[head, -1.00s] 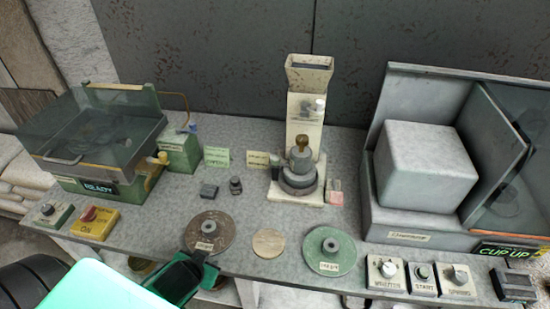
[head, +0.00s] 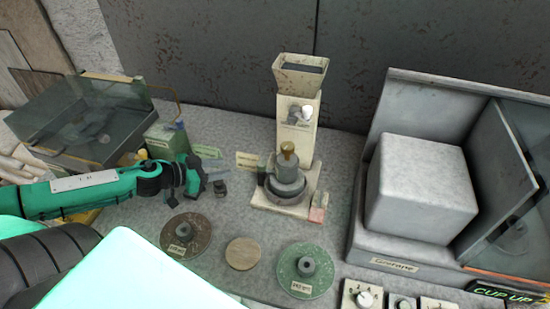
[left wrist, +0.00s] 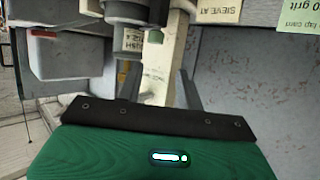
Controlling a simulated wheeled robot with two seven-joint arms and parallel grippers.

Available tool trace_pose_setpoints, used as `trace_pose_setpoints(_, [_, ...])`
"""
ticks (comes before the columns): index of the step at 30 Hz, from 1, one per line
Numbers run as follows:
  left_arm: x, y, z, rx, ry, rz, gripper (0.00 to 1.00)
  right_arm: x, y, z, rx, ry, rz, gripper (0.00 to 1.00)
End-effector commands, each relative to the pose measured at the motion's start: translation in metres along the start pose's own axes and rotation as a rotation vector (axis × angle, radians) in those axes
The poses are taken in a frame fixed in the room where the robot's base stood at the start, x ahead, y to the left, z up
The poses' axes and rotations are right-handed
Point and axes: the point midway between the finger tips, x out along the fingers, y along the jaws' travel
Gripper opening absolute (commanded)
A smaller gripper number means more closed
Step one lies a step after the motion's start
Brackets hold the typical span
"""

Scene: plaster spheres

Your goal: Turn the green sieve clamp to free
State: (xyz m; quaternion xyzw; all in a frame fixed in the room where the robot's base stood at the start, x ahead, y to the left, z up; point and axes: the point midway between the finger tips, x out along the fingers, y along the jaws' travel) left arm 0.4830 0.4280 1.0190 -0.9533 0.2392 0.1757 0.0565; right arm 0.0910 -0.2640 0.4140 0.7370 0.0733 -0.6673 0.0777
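My left gripper (head: 212,178) is left of the beige hopper stand (head: 297,125) in the head view, its fingers pointing right toward it. In the left wrist view the two grey fingers (left wrist: 160,90) are spread apart, with a beige post beyond and nothing clearly held between them. The stand carries a grey round base with a brass-topped knob (head: 287,160). A small dark green piece (head: 262,166) sits at the base's left side; I cannot tell whether it is the sieve clamp or how it is turned. My right gripper is not in view.
A brown disc (head: 186,246), a tan disc (head: 242,254) and a green disc (head: 305,283) lie along the front. A glass-lidded case (head: 75,125) is at left, a large grey housing (head: 425,185) at right.

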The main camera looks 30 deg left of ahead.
Motion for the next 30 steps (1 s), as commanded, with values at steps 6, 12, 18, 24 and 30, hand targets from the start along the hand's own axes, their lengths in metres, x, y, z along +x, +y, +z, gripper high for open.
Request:
trace_pose_setpoints(6, [0.001, 0.0, -0.003, -0.002, -0.027, 0.061, 0.37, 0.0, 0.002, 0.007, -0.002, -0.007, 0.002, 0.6])
trace_pose_setpoints(12, [0.01, 0.001, -0.003, -0.001, -0.023, 0.061, 0.37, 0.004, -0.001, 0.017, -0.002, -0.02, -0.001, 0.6])
trace_pose_setpoints(18, [0.022, 0.001, -0.003, -0.001, -0.022, 0.06, 0.37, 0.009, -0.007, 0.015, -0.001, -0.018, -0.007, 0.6])
trace_pose_setpoints(24, [0.032, 0.002, -0.003, -0.002, -0.023, 0.059, 0.37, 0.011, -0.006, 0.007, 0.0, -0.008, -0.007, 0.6])
trace_pose_setpoints(30, [0.041, 0.002, -0.003, -0.003, -0.023, 0.057, 0.37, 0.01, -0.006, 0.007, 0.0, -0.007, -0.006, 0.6])
